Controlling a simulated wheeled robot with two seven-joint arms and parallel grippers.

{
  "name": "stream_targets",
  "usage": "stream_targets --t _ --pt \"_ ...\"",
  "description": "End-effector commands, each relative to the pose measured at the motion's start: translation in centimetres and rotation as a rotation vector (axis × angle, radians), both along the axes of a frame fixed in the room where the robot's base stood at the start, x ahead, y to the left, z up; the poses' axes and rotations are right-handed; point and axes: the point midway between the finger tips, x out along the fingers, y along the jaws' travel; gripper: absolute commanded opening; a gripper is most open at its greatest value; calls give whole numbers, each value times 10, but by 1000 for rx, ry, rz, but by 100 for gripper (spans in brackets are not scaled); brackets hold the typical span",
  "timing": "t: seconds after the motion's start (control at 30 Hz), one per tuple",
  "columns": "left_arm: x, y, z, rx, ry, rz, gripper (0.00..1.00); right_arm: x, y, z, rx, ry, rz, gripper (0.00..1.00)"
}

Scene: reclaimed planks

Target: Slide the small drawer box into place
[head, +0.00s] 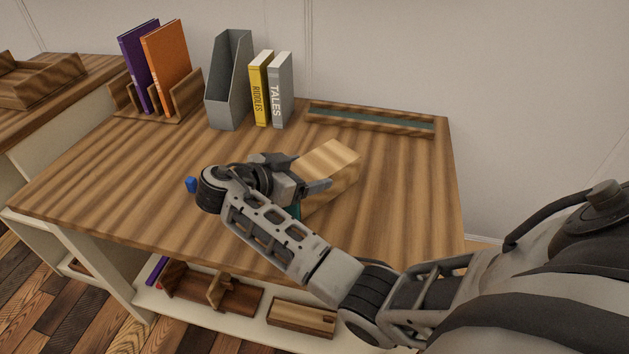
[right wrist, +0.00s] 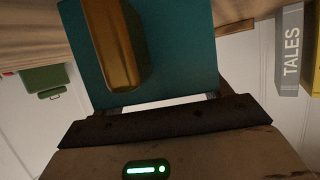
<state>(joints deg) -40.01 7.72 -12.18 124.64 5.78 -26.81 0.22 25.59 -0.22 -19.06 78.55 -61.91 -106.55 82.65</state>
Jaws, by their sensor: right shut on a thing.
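The small drawer box (head: 330,160) is a pale wooden block on the desk, with a bit of teal showing at its near left end. In the right wrist view its teal front (right wrist: 185,50) with a long golden-brown pull (right wrist: 113,45) fills the space ahead of the palm. My right gripper (head: 316,186) is at that teal end and shut on the box. My arm hides part of the box's lower side, and I cannot tell whether it touches the desk. My left gripper is not in view.
A low wooden tray (head: 315,118) with a dark green inside lies at the desk's back right. A grey file holder (head: 228,85), yellow book (head: 260,90), grey book (head: 280,90) and wooden book rack (head: 185,90) stand at the back.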

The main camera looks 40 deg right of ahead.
Motion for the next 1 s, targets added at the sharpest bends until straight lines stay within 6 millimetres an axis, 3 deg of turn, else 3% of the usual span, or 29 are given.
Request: stream_targets --t 0.3,1.0 --pt "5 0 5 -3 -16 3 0 2 -2 1 -1 -1 0 45" --pt "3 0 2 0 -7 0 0 31 -42 1 -2 -1 -1 45"
